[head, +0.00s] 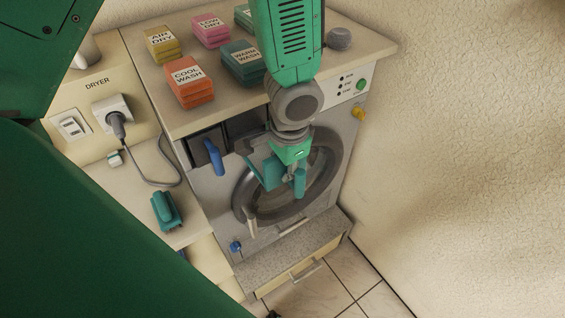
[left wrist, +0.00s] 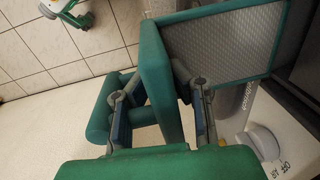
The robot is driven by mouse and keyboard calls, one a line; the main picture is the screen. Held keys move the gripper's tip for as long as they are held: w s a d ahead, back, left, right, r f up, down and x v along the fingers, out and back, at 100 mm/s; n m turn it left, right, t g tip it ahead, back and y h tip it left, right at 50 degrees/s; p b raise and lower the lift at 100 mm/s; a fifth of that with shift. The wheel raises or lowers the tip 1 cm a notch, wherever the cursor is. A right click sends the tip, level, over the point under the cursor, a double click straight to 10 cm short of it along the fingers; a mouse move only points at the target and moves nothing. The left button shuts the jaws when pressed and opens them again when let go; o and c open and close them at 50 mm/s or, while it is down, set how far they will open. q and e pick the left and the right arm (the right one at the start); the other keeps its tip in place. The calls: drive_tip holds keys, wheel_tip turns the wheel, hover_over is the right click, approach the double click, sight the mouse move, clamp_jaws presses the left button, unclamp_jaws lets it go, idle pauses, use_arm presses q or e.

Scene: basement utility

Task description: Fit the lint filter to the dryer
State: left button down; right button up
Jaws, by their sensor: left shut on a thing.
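My left gripper (head: 288,178) hangs in front of the dryer's round door. It is shut on the teal lint filter (head: 265,170). In the left wrist view the filter (left wrist: 225,38) shows a grey mesh in a teal frame, with a round teal handle bar to the left. The left gripper's fingers (left wrist: 165,110) are on either side of a teal part of it. The dryer (head: 335,185) has dark recesses (head: 207,142) at the upper left of its front, with a blue handle (head: 214,157) at one. The held filter is apart from these recesses. My right gripper is not seen.
Colored labelled boxes (head: 188,82) and a grey round object (head: 339,38) stand on the dryer's top. A plug (head: 115,118) with a cord sits at the left. A teal object (head: 165,210) lies on the left ledge. A wall (head: 480,150) closes the right side.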

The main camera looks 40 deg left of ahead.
sight(262, 153)
use_arm(q)
drive_tip(key=shift+s+a+f, duration=0.1)
drive_tip(key=shift+s+f, duration=0.05)
drive_tip(key=shift+s, duration=0.15)
idle(0.5)
drive_tip(key=shift+p, duration=0.3)
idle(0.3)
drive_tip(key=shift+w+a, duration=0.15)
drive_tip(key=shift+a, duration=0.05)
drive_tip(key=shift+w+a+p, duration=0.3)
drive_tip(key=shift+w+a, duration=0.2)
drive_tip(key=shift+a, duration=0.75)
drive_tip(key=shift+w+a+p, duration=0.35)
drive_tip(key=shift+w+a, duration=0.2)
drive_tip(key=shift+a, duration=0.75)
drive_tip(key=shift+w+a+p, duration=0.3)
drive_tip(key=shift+w+a, duration=0.2)
drive_tip(key=shift+a, duration=0.75)
drive_tip(key=shift+d, duration=0.1)
drive_tip(key=shift+s+d+p, duration=0.1)
drive_tip(key=shift+s+d, duration=0.45)
drive_tip(key=shift+d, duration=0.7)
drive_tip(key=shift+s+d+p, duration=0.15)
drive_tip(key=shift+s+d, duration=0.35)
drive_tip(key=shift+d, duration=0.8)
drive_tip(key=shift+s+d+p, duration=0.1)
drive_tip(key=shift+s+d, duration=0.45)
drive_tip(key=shift+d, duration=0.7)
drive_tip(key=shift+a+p, duration=0.1)
drive_tip(key=shift+p, duration=0.25)
